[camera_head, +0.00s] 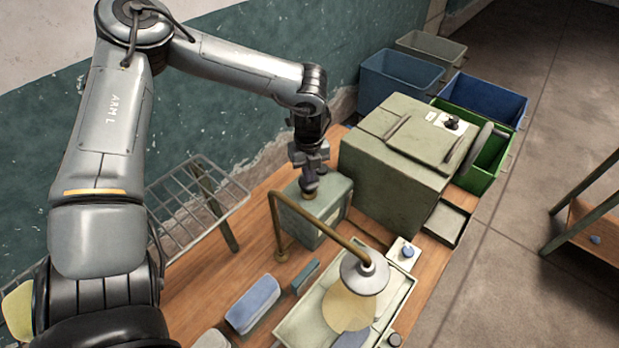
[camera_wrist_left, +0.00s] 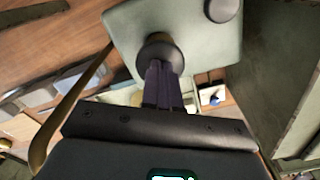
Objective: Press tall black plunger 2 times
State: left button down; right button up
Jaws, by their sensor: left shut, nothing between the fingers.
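A pale green box (camera_head: 318,228) stands on the wooden bench, and its top shows in the left wrist view (camera_wrist_left: 205,55). My left gripper (camera_head: 309,184) points down over this box, with its fingers (camera_wrist_left: 161,80) shut and empty. A dark round plunger (camera_wrist_left: 160,52) on the box top lies right at the fingertips; contact is not certain, and the fingers partly hide it. A second dark round knob (camera_wrist_left: 222,9) sits near the box edge in the left wrist view. The plunger heights are hard to judge. My right gripper is not in view.
A brass lamp (camera_head: 362,272) arches close to the box, over a pale tray (camera_head: 290,330). A large green cabinet (camera_head: 395,165) stands right of the box. A wire rack (camera_head: 195,200) is at left. Blue and green bins (camera_head: 485,100) stand behind.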

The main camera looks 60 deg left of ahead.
pick_arm(q)
jog(key=shift+f, duration=0.45)
jog(key=shift+r+p, duration=1.15)
jog(key=shift+r, duration=1.1)
jog(key=shift+r+p, duration=1.6)
jog(key=shift+r, duration=1)
